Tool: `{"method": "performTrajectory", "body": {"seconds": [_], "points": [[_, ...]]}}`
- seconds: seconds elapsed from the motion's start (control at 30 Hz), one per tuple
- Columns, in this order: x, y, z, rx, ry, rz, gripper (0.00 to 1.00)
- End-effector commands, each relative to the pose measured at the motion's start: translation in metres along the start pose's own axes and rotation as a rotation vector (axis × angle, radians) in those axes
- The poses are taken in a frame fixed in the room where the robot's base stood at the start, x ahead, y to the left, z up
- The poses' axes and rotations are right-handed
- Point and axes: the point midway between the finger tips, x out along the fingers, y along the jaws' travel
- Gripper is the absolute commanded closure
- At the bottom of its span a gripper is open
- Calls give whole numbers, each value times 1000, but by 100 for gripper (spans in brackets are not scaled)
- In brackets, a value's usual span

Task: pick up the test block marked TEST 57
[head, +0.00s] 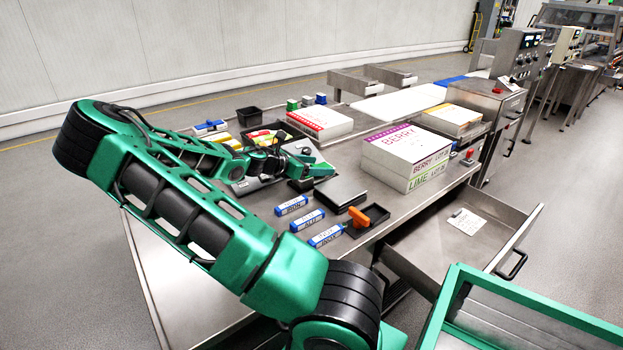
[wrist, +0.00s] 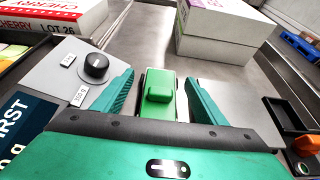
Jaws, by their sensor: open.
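Three blue-and-white labelled blocks lie in a row near the table's front edge in the head view: a far one (head: 291,205), a middle one (head: 307,219) and a near one (head: 325,236). Their printing is too small to read, so I cannot tell which is TEST 57. My gripper (head: 306,164) is beyond the row, low over the table. In the wrist view my gripper (wrist: 158,85) is open, with a green block-like thing (wrist: 158,96) with a raised top between its fingers. The fingers look apart from it. Its label is not visible.
A grey panel with a black knob (wrist: 95,66) is left of the fingers. A black pad (head: 340,194) and an orange-handled item (head: 359,217) sit right of the labelled blocks. Stacked BERRY and LIME boxes (head: 407,158) stand behind. An open drawer (head: 440,262) juts out at right.

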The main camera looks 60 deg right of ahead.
Motion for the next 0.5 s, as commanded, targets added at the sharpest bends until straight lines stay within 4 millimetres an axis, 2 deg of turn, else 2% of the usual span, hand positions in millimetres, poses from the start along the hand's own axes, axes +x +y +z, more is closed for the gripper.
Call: {"method": "performTrajectory", "body": {"seconds": [0.03, 0.17, 0.4, 0.43, 0.5], "points": [[9, -1, -1, -1, -2, -3, 34], [24, -1, -1, -1, -1, -2, 34], [27, 0, -1, -1, 0, 1, 34], [27, 0, -1, -1, 0, 1, 39], [27, 0, -1, -1, 0, 1, 56]]}}
